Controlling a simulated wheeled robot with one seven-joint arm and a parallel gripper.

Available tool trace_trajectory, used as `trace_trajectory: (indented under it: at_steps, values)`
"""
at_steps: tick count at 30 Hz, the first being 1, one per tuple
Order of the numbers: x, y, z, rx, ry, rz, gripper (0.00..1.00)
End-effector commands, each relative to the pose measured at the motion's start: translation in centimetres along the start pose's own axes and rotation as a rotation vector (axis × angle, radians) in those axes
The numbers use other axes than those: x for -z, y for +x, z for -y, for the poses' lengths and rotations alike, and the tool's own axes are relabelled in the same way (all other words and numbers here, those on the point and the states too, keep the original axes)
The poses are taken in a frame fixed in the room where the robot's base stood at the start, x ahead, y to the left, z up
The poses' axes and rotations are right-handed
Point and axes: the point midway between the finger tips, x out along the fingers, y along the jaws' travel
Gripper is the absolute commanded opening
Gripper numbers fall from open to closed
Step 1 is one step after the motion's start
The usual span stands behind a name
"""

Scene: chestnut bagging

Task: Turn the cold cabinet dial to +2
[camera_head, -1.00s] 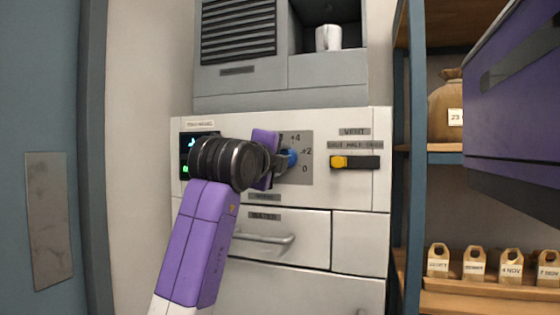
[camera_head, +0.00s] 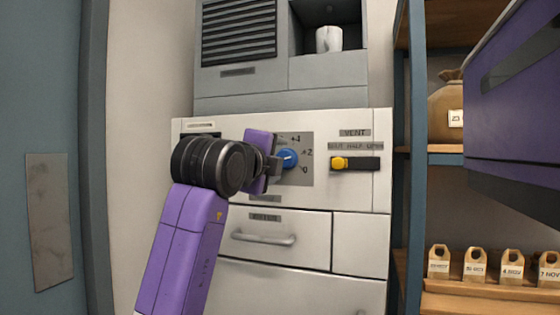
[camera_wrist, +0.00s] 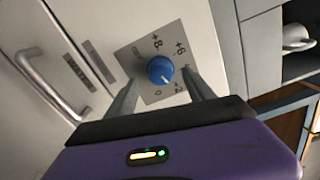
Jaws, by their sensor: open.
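The blue dial (camera_head: 288,158) sits on a grey scale plate (camera_head: 300,178) on the white cabinet front. In the head view its white pointer mark points right, about toward +2. In the wrist view the dial (camera_wrist: 160,70) shows whole, its mark toward the +2 side; the +4 label is hidden there. My gripper (camera_head: 275,163) is just left of the dial in the head view. In the wrist view my gripper (camera_wrist: 160,82) is open, its fingers on either side of the dial's outline, with nothing held. The fingers look apart from the dial.
A yellow vent slider (camera_head: 339,162) is right of the dial. A drawer handle (camera_head: 263,238) juts out below. Shelves with paper bags (camera_head: 475,264) and a purple box (camera_head: 515,95) are at the right.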

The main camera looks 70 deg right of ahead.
Motion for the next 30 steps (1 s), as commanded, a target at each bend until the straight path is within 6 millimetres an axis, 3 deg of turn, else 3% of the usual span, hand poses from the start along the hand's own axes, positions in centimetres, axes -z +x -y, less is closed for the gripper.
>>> trace_trajectory:
  at_steps: [3, 9, 30]
  values:
    - [0.0, -2.0, -0.1, -0.001, 0.0, 0.002, 0.62]
    - [0.0, -4.1, -0.1, -0.002, 0.0, 0.0, 0.62]
    - [0.1, -4.4, -0.1, -0.001, -0.007, -0.001, 0.62]
